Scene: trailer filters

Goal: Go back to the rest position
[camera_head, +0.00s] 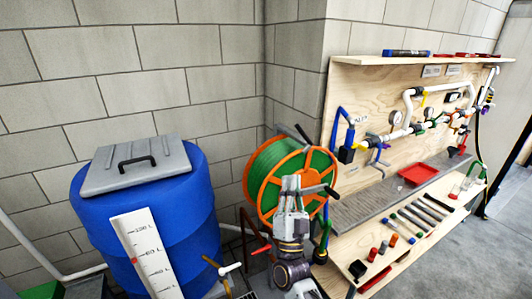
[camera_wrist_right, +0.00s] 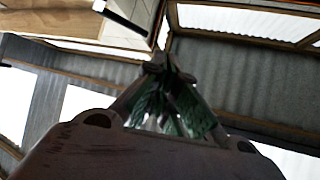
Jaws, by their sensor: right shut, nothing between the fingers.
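My right gripper (camera_head: 291,188) points upward in the head view, in front of the orange and green hose reel (camera_head: 262,178). Its fingers are shut and hold nothing. In the right wrist view the shut fingertips (camera_wrist_right: 168,65) meet in the middle, against a ceiling with bright panels. Dark green shows around the fingers there; I cannot tell what it is. My left gripper is not in view.
A blue barrel (camera_head: 190,195) with a grey lid (camera_head: 140,165) and white level scale (camera_head: 147,250) stands left. Right is a wooden bench with a pipe panel (camera_head: 375,92), a red tray (camera_head: 418,174) and several tools. Open floor (camera_head: 470,250) lies at the far right.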

